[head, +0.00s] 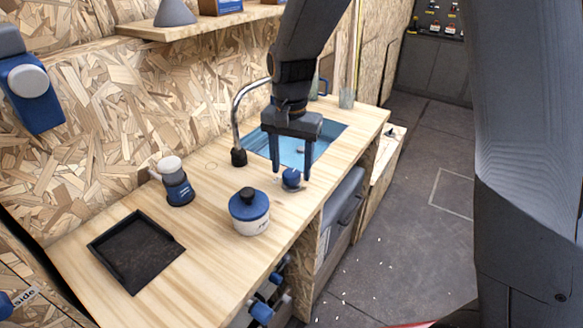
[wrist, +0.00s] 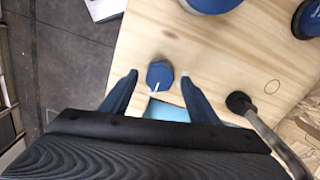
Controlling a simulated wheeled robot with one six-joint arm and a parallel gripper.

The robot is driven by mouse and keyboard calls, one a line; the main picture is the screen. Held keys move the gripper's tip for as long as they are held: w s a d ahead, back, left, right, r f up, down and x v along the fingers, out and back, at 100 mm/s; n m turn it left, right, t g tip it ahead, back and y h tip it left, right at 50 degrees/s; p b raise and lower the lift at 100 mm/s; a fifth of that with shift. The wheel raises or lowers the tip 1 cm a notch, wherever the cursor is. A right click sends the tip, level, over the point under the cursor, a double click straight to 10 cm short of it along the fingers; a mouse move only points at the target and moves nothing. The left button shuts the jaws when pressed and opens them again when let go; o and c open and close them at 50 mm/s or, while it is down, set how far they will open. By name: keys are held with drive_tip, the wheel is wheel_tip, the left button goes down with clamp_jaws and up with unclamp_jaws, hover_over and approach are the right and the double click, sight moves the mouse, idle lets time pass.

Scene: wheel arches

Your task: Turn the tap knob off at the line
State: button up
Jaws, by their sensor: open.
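The tap knob (head: 291,179) is a small blue knob on the wooden counter, in front of the sink. In the wrist view the knob (wrist: 160,76) shows a white pointer mark directed toward the sink side. My gripper (head: 291,174) points down over the knob in the head view. In the wrist view my gripper (wrist: 158,75) is open, with one blue finger on each side of the knob and a gap at both sides. I cannot make out the line on the counter. The curved metal tap (head: 239,115) stands left of the sink (head: 325,139).
A blue-and-white jar (head: 249,213) and a blue grinder-like item (head: 176,183) stand on the counter. A black square tray (head: 137,250) lies at the near left. A shelf (head: 200,24) runs along the wall above.

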drive_tip(key=shift+f, duration=0.65)
drive_tip(key=c, duration=1)
drive_tip(key=shift+c, duration=0.2)
